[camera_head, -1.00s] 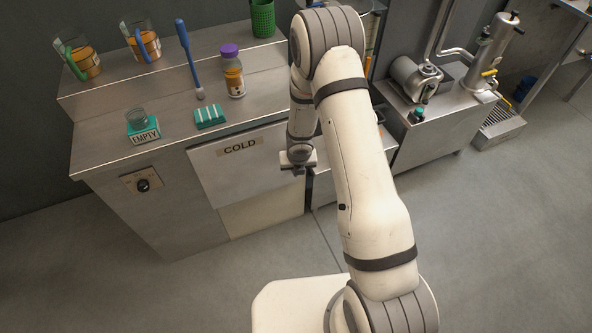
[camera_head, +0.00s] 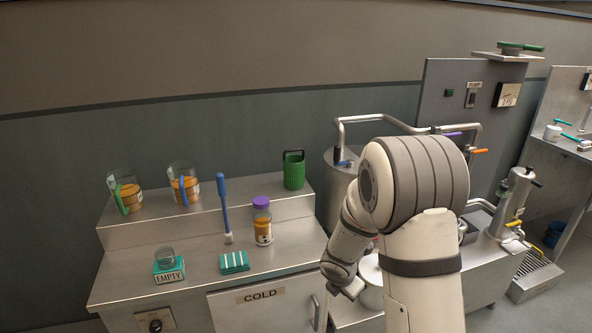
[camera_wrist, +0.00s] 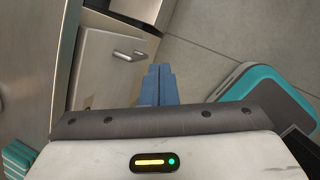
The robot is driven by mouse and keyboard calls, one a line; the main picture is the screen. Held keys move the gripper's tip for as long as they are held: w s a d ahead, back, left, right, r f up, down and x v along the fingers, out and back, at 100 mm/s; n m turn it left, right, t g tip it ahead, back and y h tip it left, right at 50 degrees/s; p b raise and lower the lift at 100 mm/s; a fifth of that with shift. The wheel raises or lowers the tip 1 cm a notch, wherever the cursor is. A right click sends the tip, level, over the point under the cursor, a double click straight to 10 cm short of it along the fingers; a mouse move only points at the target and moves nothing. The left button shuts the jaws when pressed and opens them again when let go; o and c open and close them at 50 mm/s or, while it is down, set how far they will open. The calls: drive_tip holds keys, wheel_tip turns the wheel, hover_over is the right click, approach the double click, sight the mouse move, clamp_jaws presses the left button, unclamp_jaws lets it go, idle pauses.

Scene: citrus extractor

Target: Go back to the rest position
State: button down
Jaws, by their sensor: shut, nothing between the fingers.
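My gripper (camera_wrist: 158,84) shows in the wrist view with its blue fingers pressed together and nothing between them. It points down past the front of the steel counter, with a cabinet door and its handle (camera_wrist: 128,56) beyond the fingers. In the head view my arm is folded on the right side, in front of the machine, and my gripper is not visible there.
Two jugs of orange liquid (camera_head: 127,196) and a green basket (camera_head: 294,170) stand on the raised shelf. Floor shows at right.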

drive_tip(key=s+d+r+m+h, duration=0.1)
drive_tip(key=s+d+r+m, duration=0.1)
drive_tip(key=s+r+m, duration=0.4)
drive_tip(key=s+d+r+m, duration=0.3)
drive_tip(key=s+r+m, duration=0.2)
drive_tip(key=r+m, duration=0.35)
drive_tip(key=s+a+r+m+y, duration=0.1)
drive_tip(key=s+r+m, duration=0.2)
drive_tip(key=s+m, duration=0.3)
drive_tip(key=s+a+r+m+g+y, duration=0.1)
drive_tip(key=s+a+r+m+y, duration=0.1)
drive_tip(key=s+m, duration=0.3)
drive_tip(key=s+r, duration=0.1)
drive_tip(key=s, duration=0.2)
drive_tip(key=shift+s+r+m, duration=0.15)
drive_tip(key=shift+r+m, duration=0.15)
drive_tip(key=shift+m, duration=0.05)
